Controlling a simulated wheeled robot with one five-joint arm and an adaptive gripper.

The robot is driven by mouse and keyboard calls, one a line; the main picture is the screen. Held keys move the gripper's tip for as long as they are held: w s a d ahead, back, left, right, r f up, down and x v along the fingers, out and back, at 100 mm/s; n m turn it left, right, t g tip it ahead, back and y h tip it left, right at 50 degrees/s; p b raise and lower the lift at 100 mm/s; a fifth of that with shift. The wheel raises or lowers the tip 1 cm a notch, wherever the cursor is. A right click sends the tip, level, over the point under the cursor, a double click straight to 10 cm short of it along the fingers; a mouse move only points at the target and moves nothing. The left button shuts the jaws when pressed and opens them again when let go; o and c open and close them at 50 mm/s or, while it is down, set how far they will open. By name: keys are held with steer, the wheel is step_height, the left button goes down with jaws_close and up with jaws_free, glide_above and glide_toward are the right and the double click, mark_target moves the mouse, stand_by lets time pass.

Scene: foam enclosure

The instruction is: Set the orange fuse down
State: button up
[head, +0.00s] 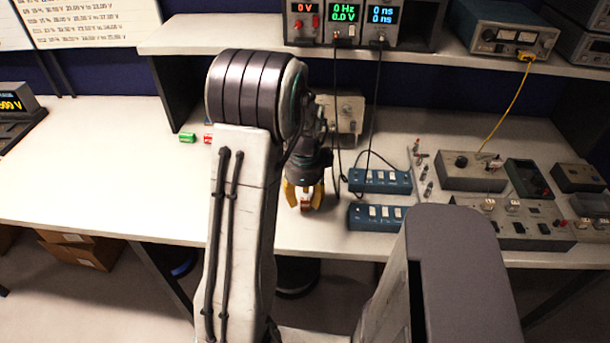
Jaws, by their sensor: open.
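My gripper (304,204) is at the front part of the white workbench (110,190), pointing down, with its yellow fingers apart. A small orange-brown piece, which looks like the orange fuse (305,198), shows between the fingers at about the bench surface. The fingers hide part of it, and I cannot tell whether either finger touches it.
A green fuse (187,138) and a red one (208,139) lie farther back on the left. Blue switch boxes (376,217) with cables sit just right of my gripper. Instruments (470,170) crowd the right side.

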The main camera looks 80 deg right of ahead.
step_height(320, 180, up, 10)
steer(key=b, duration=0.4)
steer(key=shift+a+r, duration=0.2)
steer(key=shift+a, duration=0.15)
steer(key=w+a+r+n+t, duration=0.1)
steer(key=w+a+n, duration=0.7)
steer(key=w, duration=0.3)
steer(key=w+a+r+n, duration=0.1)
steer(key=w+a+n, duration=0.7)
steer(key=w, duration=0.2)
steer(key=a+f+n+t, duration=0.2)
steer(key=a+f+n, duration=0.1)
steer(key=a+n, duration=1.6)
steer(key=shift+s+a+f+y, duration=0.15)
steer(key=shift+a+y, duration=0.15)
steer(key=shift+a, duration=1.65)
